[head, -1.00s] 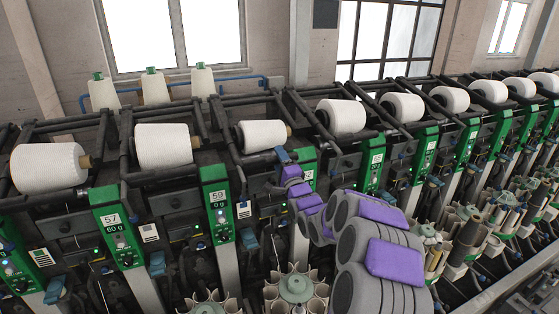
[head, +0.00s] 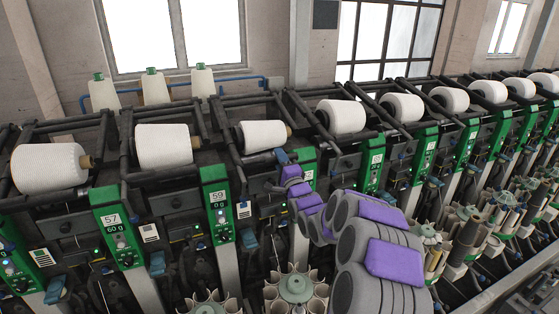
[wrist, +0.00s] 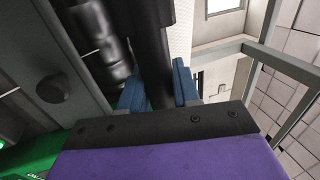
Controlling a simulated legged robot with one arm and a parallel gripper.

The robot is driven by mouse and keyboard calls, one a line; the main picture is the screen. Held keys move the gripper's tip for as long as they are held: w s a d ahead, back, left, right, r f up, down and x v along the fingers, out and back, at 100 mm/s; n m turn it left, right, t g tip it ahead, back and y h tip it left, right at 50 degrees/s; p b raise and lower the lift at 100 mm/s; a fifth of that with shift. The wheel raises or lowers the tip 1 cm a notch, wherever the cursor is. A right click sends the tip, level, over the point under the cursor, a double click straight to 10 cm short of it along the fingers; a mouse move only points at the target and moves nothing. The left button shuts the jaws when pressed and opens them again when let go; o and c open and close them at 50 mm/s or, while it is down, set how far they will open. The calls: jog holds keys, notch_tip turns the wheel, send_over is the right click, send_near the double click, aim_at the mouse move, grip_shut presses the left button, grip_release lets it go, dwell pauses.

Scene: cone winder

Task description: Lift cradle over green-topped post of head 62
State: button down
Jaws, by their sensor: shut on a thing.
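My gripper (head: 280,156) is at the right end of a cradle that carries a white cone (head: 262,135), near the middle of the head view. In the wrist view its blue fingertips (wrist: 159,94) are shut on a dark bar of the cradle (wrist: 154,45), one on each side. The green-topped post (head: 307,163) behind my gripper is partly covered by my arm. I cannot read its number, so I cannot confirm it is head 62. The cradle's height against the post top is unclear.
Posts marked 57 (head: 116,220) and 59 (head: 217,200) stand to the left. More heads with white cones (head: 341,116) run off to the right. Bobbin magazines (head: 297,290) stand low in front. Spare cones (head: 151,86) stand behind the machine.

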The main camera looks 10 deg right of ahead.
notch_tip(320, 180, up, 11)
jog(key=s+g+p, duration=0.2)
jog(key=g+p, duration=0.1)
jog(key=p, duration=0.7)
jog(key=shift+g+h, duration=0.3)
jog(key=shift+d, duration=0.1)
jog(key=c, duration=0.9)
grip_release()
jog(key=shift+w, duration=0.1)
jog(key=s+d, duration=0.1)
jog(key=s, duration=0.4)
jog(key=s+d+b, duration=0.1)
jog(key=s, duration=1.1)
jog(key=shift+s+d+r+b, duration=0.1)
jog(key=shift+d+r+b, duration=0.15)
jog(key=shift+d+b, duration=0.15)
jog(key=shift+a+f, duration=0.1)
